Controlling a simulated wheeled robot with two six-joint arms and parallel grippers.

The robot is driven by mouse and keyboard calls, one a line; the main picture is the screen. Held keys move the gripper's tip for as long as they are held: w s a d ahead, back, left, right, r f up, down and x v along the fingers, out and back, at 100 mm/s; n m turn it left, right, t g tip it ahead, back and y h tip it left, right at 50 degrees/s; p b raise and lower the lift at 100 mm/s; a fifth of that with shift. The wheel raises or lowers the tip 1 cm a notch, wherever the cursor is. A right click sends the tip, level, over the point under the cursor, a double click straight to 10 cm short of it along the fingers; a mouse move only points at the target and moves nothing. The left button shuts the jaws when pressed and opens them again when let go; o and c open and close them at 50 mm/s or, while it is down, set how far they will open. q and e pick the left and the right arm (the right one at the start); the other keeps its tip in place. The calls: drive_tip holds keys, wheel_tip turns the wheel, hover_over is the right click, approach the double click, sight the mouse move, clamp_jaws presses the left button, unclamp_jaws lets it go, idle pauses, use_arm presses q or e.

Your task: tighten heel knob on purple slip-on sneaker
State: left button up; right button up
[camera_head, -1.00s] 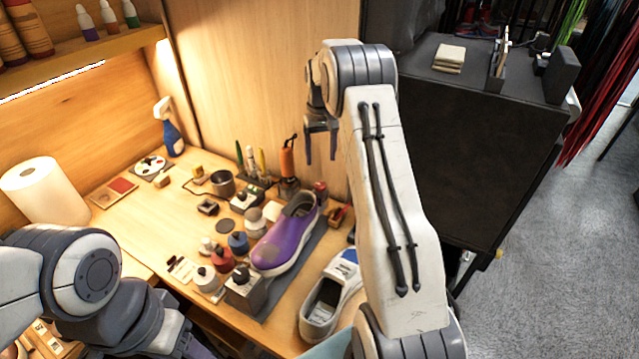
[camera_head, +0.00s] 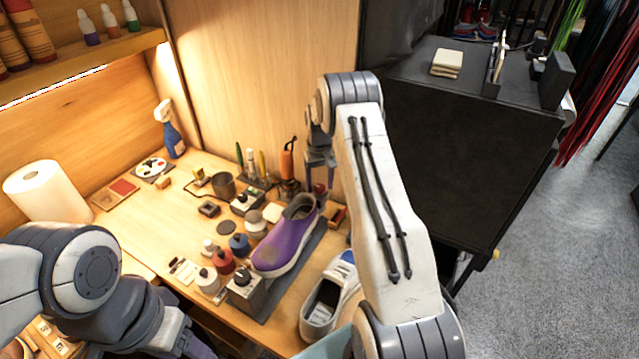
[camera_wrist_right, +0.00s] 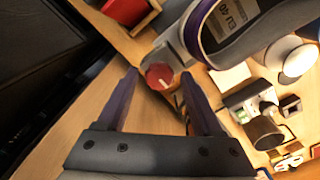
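The purple slip-on sneaker (camera_head: 285,240) stands on a dark grey stand on the workbench. A red heel knob (camera_wrist_right: 159,76) shows at its heel end in the right wrist view, on a grey metal part. The sneaker's dark opening and a label are beside it (camera_wrist_right: 232,25). My right gripper (camera_wrist_right: 160,85) is open, its two fingers spread to either side of the knob in that view; I cannot tell whether they touch it. In the head view the right gripper (camera_head: 320,178) points down above the heel end. My left gripper (camera_head: 200,350) is mostly cut off at the bottom edge.
A grey-white sneaker (camera_head: 322,305) stands right of the stand. Several bottles and jars (camera_head: 222,262) crowd its left. An orange-handled tool (camera_head: 287,158) stands behind the heel. A dark cabinet (camera_head: 465,140) borders the bench on the right.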

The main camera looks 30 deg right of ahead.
clamp_jaws()
drive_tip(key=shift+m, duration=0.5)
drive_tip(key=m, duration=0.4)
drive_tip(key=shift+m+b, duration=0.3)
drive_tip(key=shift+b, duration=0.05)
drive_tip(key=m, duration=1.2)
drive_tip(key=shift+m+b, duration=0.35)
drive_tip(key=shift+m, duration=0.05)
drive_tip(key=m, duration=0.5)
drive_tip(key=shift+m, duration=0.3)
